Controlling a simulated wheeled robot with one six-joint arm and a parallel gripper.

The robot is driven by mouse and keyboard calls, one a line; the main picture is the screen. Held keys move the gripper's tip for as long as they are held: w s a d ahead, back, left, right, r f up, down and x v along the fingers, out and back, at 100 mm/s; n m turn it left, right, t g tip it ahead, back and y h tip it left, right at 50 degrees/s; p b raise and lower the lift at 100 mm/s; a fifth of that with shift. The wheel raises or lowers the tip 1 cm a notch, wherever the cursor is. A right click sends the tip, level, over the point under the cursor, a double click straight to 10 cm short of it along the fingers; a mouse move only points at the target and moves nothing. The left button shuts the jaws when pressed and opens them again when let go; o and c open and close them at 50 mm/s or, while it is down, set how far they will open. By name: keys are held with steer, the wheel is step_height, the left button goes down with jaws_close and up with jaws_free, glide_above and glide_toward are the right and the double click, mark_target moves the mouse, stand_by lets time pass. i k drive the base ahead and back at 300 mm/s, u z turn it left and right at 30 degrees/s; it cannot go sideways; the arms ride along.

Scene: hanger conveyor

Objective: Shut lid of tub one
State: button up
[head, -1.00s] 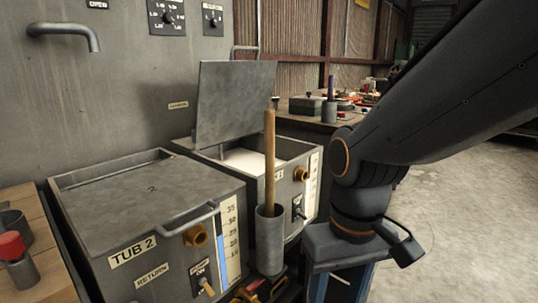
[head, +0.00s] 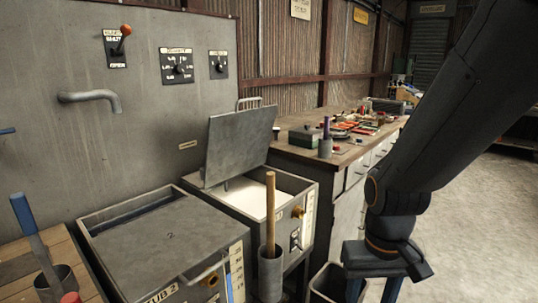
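Tub one (head: 302,205) is the grey metal tub behind and right of tub 2. Its lid (head: 238,143) stands raised at the back, leaning slightly, with a bar handle (head: 257,101) along its top edge. Pale white contents (head: 255,199) show inside the tub. My gripper (head: 372,290) is at the lower right, in front and to the right of tub one, pointing down. Its two fingers are spread apart with nothing seen between them. It is clear of the lid. The fingertips are near the bottom edge of the view.
Tub 2 (head: 165,240) is at the front left with its lid down. A wooden-handled tool (head: 270,205) stands in a grey holder (head: 271,272) before tub one. A dark bin (head: 326,283) is beside my gripper. A cluttered workbench (head: 290,155) is behind. Open floor lies right.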

mark_target(238, 142)
steer(key=z, duration=0.45)
steer(key=i, duration=1.1)
steer(key=u, duration=0.5)
